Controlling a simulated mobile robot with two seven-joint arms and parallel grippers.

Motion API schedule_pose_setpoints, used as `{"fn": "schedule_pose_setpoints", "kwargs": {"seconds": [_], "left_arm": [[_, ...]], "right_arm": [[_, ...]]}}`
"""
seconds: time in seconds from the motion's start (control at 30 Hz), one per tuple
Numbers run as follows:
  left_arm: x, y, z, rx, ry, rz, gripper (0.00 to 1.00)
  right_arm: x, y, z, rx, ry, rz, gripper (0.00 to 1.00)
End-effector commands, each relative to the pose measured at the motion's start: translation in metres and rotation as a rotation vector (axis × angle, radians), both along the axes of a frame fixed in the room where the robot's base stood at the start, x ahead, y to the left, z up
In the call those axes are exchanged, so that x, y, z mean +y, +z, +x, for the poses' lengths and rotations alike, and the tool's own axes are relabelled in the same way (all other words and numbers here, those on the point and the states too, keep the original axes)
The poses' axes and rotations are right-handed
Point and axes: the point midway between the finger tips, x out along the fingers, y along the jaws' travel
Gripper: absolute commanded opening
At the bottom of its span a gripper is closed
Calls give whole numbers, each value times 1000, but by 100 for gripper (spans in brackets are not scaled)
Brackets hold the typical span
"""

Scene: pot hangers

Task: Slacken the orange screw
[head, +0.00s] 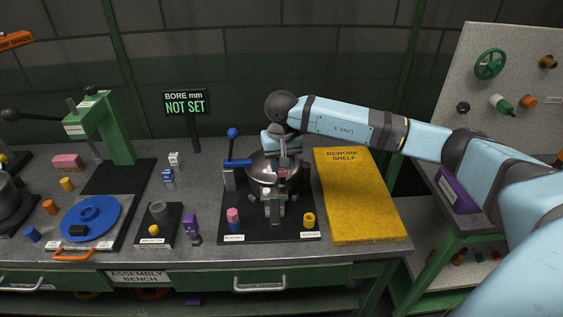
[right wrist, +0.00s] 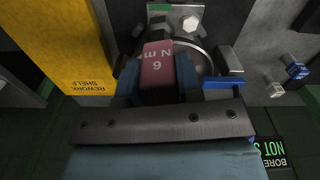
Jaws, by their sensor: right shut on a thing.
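My right gripper (head: 281,162) reaches down over a round metal fixture (head: 258,177) on a black base plate on the bench. In the right wrist view, its fingers (right wrist: 158,85) are shut on a pinkish-red block (right wrist: 156,62) lettered "N m" and "6". The block sits over the fixture, by a bright bolt head (right wrist: 190,23); I cannot tell whether they touch. An orange round part (head: 529,101), possibly the screw, is on the upright panel at the right; its shape is too small to be sure. My left gripper is not in view.
The fixture has a blue lever (head: 237,162). A yellow rework shelf (head: 357,195) lies to its right. A green press (head: 100,130) and a blue disc (head: 91,217) stand at left. A sign (head: 186,103) reads "BORE mm NOT SET". Small parts lie between.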

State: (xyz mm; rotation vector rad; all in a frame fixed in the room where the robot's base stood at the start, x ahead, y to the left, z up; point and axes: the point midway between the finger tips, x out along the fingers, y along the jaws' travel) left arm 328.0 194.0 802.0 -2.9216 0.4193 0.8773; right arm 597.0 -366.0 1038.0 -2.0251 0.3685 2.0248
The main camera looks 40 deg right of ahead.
Motion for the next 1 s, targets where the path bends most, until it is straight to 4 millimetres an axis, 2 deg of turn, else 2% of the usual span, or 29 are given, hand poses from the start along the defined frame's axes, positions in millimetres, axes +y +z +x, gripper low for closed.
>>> {"fn": "schedule_pose_setpoints", "kwargs": {"seconds": [0.4,0.53,0.7,1.0], "left_arm": [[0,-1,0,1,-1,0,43],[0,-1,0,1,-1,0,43],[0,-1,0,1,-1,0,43],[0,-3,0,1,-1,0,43]], "right_arm": [[0,0,0,-1,-651,0,0],[0,0,0,-1,-816,0,0],[0,0,0,-1,-892,0,0],[0,0,0,-1,-889,1,0]]}}
